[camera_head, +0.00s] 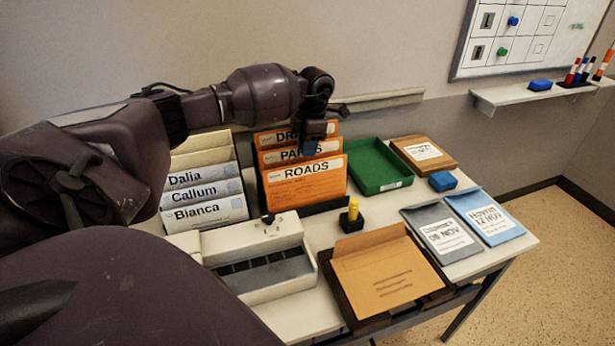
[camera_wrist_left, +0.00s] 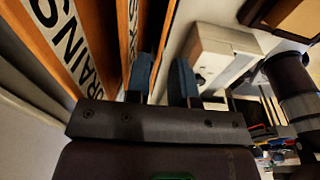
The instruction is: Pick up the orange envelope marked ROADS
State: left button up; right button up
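The orange envelope marked ROADS (camera_head: 305,184) stands upright at the front of a black rack, with its label facing the head camera. Behind it stand the orange PARKS envelope (camera_head: 272,157) and the DRAINS envelope (camera_head: 266,138), partly hidden. My left gripper (camera_head: 318,130) is over the right part of the envelopes' tops, its blue fingers pointing down. In the left wrist view, the two fingers (camera_wrist_left: 163,84) are apart, with a thin brown edge, apparently the ROADS envelope, running between them. Contact cannot be made out. My right gripper is not in view.
White envelopes marked Dalia, Callum and Bianca (camera_head: 205,213) stand left of the rack. A green tray (camera_head: 379,166) is to the right. A white box (camera_head: 255,238), a yellow-topped stamp (camera_head: 352,215) and a tray with a brown envelope (camera_head: 385,275) lie in front.

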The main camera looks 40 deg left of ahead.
aim_at(306, 163)
pick_arm(q)
jog(key=f, duration=0.5)
jog(key=shift+s, duration=0.25)
jog(key=shift+d, duration=0.1)
grip_shut()
